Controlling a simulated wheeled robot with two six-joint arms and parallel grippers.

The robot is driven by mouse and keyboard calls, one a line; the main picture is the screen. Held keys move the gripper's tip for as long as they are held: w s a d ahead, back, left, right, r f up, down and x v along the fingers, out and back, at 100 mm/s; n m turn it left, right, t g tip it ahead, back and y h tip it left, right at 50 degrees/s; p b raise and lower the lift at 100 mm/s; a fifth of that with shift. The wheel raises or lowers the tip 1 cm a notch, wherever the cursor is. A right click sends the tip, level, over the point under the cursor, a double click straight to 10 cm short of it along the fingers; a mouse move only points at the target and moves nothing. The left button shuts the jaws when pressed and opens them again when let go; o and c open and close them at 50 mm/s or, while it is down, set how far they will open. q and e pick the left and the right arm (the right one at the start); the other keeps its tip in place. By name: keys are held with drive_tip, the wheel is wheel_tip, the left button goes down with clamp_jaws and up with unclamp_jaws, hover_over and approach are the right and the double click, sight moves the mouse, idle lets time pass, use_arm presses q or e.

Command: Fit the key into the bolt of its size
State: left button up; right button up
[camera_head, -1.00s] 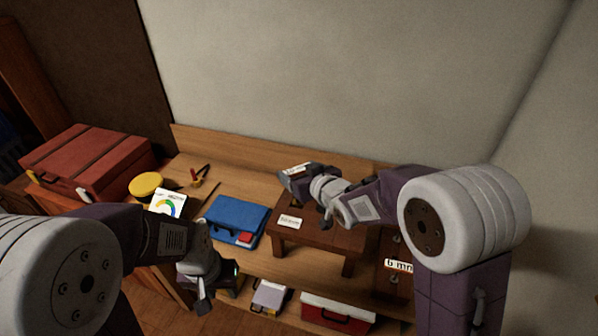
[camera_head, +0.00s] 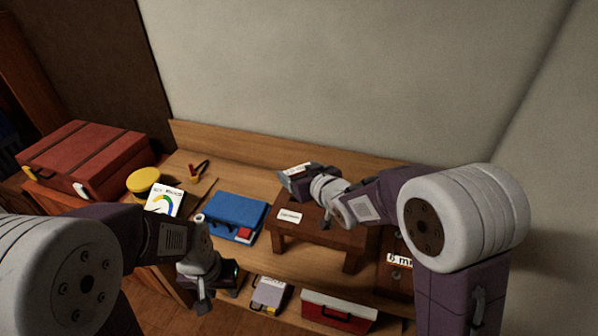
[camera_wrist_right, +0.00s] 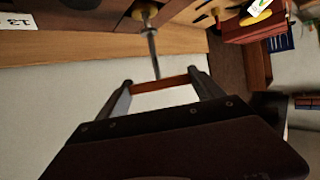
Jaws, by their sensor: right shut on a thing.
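My right gripper (camera_wrist_right: 163,85) is shut on the orange-brown crossbar of the key (camera_wrist_right: 165,84) in the right wrist view. The key's grey metal shaft (camera_wrist_right: 152,48) runs from the crossbar to a brass-coloured round piece (camera_wrist_right: 145,12), perhaps a bolt head; I cannot tell whether it is seated in it. In the head view my right gripper (camera_head: 297,178) is above the back of a small brown bench (camera_head: 310,232), and the key is hidden. My left gripper (camera_head: 203,298) hangs low at the left; its fingers are unclear. A "6 mm" label (camera_head: 400,260) is at the right.
A blue case (camera_head: 235,212) lies left of the bench. A red suitcase (camera_head: 85,158), yellow round tin (camera_head: 143,181) and pliers (camera_head: 198,170) are further left. A red box (camera_head: 338,312) and a grey case (camera_head: 270,294) are below. A wall stands behind.

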drive_tip(key=shift+f+b, duration=0.3)
drive_tip(key=shift+f, duration=0.1)
drive_tip(key=o, duration=1.4)
drive_tip(key=shift+o, duration=0.2)
drive_tip(key=v, duration=0.9)
